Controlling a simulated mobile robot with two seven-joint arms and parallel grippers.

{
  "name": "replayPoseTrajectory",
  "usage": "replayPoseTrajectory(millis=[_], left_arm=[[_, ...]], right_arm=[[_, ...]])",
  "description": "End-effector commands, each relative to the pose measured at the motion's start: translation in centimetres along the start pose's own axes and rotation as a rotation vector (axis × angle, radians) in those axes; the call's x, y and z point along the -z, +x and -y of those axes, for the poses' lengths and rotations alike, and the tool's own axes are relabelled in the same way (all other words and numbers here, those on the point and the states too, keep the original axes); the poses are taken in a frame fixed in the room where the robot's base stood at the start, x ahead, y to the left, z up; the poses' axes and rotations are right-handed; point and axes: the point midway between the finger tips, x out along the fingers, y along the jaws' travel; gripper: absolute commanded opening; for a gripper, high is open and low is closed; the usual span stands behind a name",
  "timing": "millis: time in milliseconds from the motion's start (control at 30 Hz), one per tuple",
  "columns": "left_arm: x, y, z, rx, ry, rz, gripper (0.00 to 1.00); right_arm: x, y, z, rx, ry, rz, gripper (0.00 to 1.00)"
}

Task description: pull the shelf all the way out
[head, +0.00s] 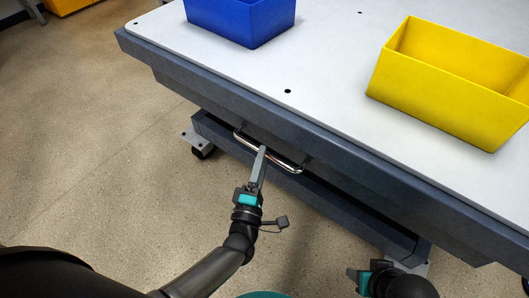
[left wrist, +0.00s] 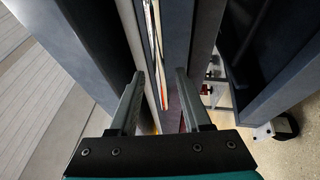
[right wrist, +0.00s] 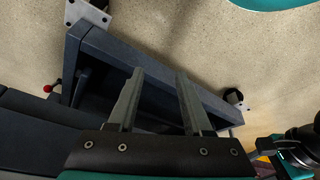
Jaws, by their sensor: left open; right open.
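A shiny metal bar handle (head: 282,162) sits below the edge of the worktable, on what looks like the dark blue-grey front of the shelf (head: 215,105). The shelf front lies under the tabletop; how far out it stands I cannot tell. My left gripper (head: 262,150) is at the middle of the handle, its fingers overlapping it in the head view. In the left wrist view its fingers are open, and the bright bar (left wrist: 155,45) shows between them. My right gripper (right wrist: 155,75) is open and empty, facing the table's lower frame; only its wrist area shows in the head view.
A blue bin (head: 245,25) and a yellow bin (head: 440,95) stand on the pale tabletop (head: 300,65). A low dark beam (head: 340,210) with a caster (head: 203,151) runs beneath. Speckled floor at left (head: 90,140) is clear.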

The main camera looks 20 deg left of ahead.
Motion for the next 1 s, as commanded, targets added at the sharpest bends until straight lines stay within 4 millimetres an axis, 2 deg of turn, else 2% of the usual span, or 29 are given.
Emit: replayPoseTrajectory(millis=[100, 200, 533, 900, 1000], left_arm=[[0.0, 1.6, 0.1, -0.001, 0.0, 0.0, 0.48], [0.0, 2.3, 0.1, 0.0, 0.0, 0.0, 0.48], [0.0, 2.6, 0.0, 0.001, 0.001, 0.0, 0.48], [0.0, 2.6, 0.0, 0.001, 0.001, 0.001, 0.08], [0.0, 2.6, 0.0, 0.001, 0.001, 0.001, 0.0]], right_arm=[[0.3, -0.5, 0.0, -0.001, 0.0, -0.011, 0.5], [0.4, -0.8, -0.1, -0.001, 0.0, -0.014, 0.5], [0.5, -1.1, -0.1, -0.001, 0.001, -0.017, 0.5], [0.5, -1.1, -0.1, -0.002, 0.001, -0.018, 0.5], [0.5, -1.1, -0.1, -0.002, 0.001, -0.018, 0.5]])
